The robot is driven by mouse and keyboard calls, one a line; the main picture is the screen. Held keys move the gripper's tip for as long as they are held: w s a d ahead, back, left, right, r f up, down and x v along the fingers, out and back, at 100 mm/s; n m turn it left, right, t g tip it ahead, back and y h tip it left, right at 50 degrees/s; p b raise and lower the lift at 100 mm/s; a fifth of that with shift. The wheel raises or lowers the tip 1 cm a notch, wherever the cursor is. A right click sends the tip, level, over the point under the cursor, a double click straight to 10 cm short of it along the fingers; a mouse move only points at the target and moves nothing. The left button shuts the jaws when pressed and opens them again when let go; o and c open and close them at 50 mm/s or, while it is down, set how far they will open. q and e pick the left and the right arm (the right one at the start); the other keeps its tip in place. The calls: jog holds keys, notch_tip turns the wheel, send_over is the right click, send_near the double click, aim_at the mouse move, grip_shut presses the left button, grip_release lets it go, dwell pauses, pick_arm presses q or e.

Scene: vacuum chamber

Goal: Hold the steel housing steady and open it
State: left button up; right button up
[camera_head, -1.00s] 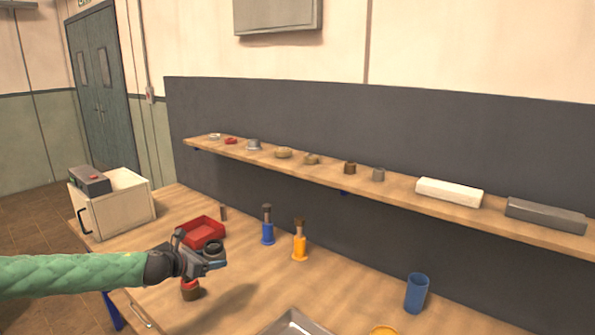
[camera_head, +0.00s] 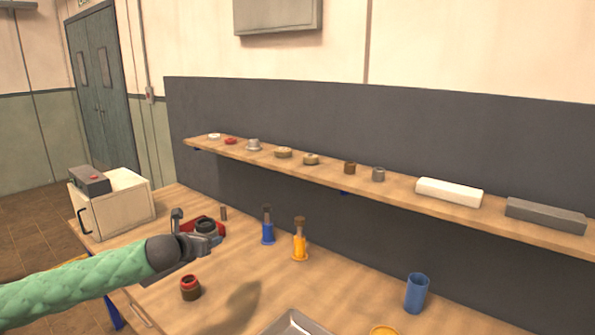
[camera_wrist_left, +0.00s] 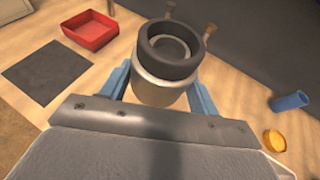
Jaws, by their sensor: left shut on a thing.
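The steel housing (camera_wrist_left: 158,93) is a pale metal cylinder with a thick dark ring (camera_wrist_left: 168,48) on top, seen in the left wrist view. The ring's middle is a round recess with a lighter inner rim. My left gripper (camera_wrist_left: 160,88) is shut on the housing, with a blue finger on each side. In the head view the left gripper (camera_head: 207,243) holds it above the table, in front of the red tray. There only the dark ring (camera_head: 205,226) shows clearly; the body is mostly hidden by the gripper. My right gripper is in neither view.
A red tray (camera_wrist_left: 90,29) and dark mat (camera_wrist_left: 47,71) lie on the table. A dark red cup-like part (camera_head: 190,289), blue stand (camera_head: 267,232), yellow stand (camera_head: 300,246) and blue cup (camera_head: 416,294) stand nearby. A wall shelf (camera_head: 330,174) holds several small parts. The table's middle is clear.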

pick_arm(q)
jog(key=shift+s+d+r+n+y, duration=0.15)
jog(key=shift+s+n+y, duration=0.3)
jog(key=shift+s, duration=0.35)
jog(key=s+d+f+n+y, duration=0.1)
jog(key=s+d+f, duration=0.2)
jog(key=s+f, duration=0.6)
jog(key=s+d+f+n+y, duration=0.1)
jog(key=s+d+f, duration=0.2)
jog(key=s+f, duration=0.6)
jog(key=s, duration=0.4)
jog(key=shift+t, duration=0.3)
